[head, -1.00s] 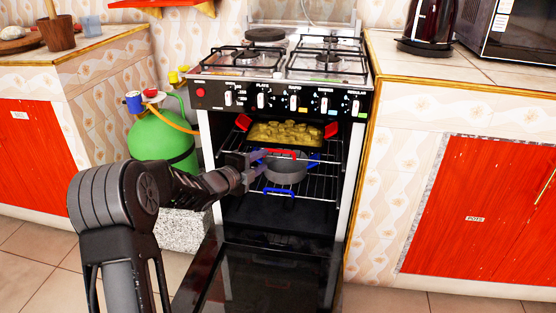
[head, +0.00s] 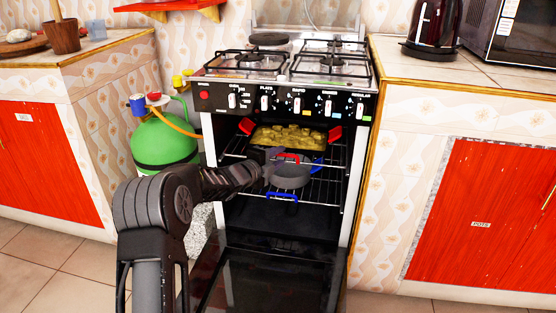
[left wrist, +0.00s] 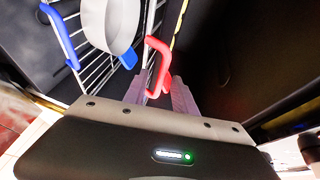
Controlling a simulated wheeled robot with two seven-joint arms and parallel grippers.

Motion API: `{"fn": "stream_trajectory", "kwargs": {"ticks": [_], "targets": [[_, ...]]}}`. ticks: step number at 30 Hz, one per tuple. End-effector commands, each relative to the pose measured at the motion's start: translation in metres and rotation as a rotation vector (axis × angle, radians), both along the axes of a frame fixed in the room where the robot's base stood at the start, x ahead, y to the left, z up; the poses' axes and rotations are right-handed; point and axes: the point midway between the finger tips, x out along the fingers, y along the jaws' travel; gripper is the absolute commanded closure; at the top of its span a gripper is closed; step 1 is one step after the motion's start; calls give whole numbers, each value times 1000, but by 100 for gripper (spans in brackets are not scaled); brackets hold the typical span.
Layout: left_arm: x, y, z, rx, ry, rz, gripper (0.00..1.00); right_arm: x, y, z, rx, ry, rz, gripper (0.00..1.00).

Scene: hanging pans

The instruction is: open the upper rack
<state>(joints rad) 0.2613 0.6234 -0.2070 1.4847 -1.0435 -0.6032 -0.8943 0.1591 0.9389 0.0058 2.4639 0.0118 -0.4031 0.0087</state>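The oven (head: 345,190) stands with its door (head: 270,285) folded down. The upper rack has a red handle (head: 290,157) at its front, and a baking tray of yellow food (head: 288,137) with red grips stands at that level. A lower rack (head: 322,188) with a blue handle (head: 282,196) holds a grey pot (head: 291,176). My left gripper (head: 273,160) is at the red handle. In the left wrist view, the fingers of my left gripper (left wrist: 158,84) are apart, with the red handle (left wrist: 158,52) between and just beyond their tips; contact cannot be told. My right gripper is not in view.
A green gas bottle (head: 165,142) stands left of the oven. Tiled counters with red cupboard doors (head: 475,215) flank it. The open door lies low in front of the oven, under my left arm. The floor (head: 40,260) at the left is clear.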

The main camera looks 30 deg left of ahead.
Motion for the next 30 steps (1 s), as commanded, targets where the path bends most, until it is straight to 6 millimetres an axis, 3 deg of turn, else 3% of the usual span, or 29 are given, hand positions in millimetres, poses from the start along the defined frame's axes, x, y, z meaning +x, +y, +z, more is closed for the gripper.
{"fn": "stream_trajectory", "kwargs": {"ticks": [8, 20, 30], "targets": [[2, -1, 0, 0, 0, 0, 68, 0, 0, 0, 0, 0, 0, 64], [1, -1, 0, 0, 0, 0, 100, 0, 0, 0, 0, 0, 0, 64], [1, -1, 0, 0, 1, 0, 100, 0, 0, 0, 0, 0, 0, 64]]}}
